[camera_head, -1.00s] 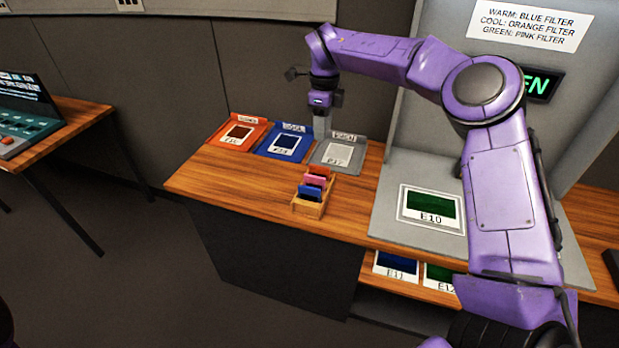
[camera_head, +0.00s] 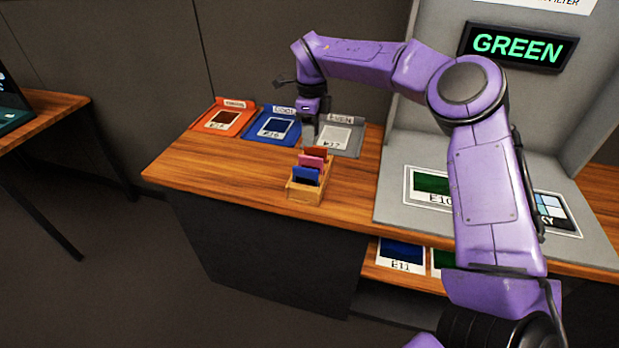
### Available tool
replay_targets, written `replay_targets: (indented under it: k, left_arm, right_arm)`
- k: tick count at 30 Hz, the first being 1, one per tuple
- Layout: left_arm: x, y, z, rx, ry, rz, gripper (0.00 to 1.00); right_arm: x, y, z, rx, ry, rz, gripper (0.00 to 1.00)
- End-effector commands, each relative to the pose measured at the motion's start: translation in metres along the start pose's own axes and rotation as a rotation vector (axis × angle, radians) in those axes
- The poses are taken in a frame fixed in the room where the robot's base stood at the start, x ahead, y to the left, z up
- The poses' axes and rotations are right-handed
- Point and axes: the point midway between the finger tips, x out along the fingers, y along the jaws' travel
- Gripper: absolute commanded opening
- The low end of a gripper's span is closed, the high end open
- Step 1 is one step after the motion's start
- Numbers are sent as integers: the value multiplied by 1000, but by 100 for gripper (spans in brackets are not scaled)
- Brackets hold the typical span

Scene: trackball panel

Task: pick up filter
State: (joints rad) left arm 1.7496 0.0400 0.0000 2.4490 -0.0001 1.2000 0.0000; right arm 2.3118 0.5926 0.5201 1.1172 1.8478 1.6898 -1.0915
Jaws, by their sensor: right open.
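A small wooden holder (camera_head: 305,193) stands near the front edge of the wooden table. It holds upright coloured filters in a row: a blue filter (camera_head: 306,176) in front, a pink filter (camera_head: 311,163) in the middle and an orange-red filter (camera_head: 317,153) at the back. My right gripper (camera_head: 310,142) is open and points down, just behind and above the back of the row. Its fingertips are small here, and I cannot tell whether they touch a filter. My left gripper is out of view.
Behind the holder lie an orange tray (camera_head: 222,119), a blue tray (camera_head: 276,127) and a grey tray (camera_head: 341,137), each with a card. A grey panel (camera_head: 390,205) with cards stands right, below a lit "GREEN" sign (camera_head: 517,47). The table's left part is clear.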

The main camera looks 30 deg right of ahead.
Motion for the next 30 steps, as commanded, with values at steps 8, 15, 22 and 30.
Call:
replay_targets:
  k: [8, 15, 22, 30]
  left_arm:
    - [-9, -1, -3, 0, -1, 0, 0]
    - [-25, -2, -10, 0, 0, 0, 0]
    - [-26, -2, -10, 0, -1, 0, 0]
    - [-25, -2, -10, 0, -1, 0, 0]
  right_arm:
    - [40, 1, 0, -1, 1, 1, 40]
    - [80, 4, 3, -1, 2, 3, 40]
    - [93, 4, 4, 0, -1, 0, 40]
    - [93, 4, 4, 0, -1, 0, 0]
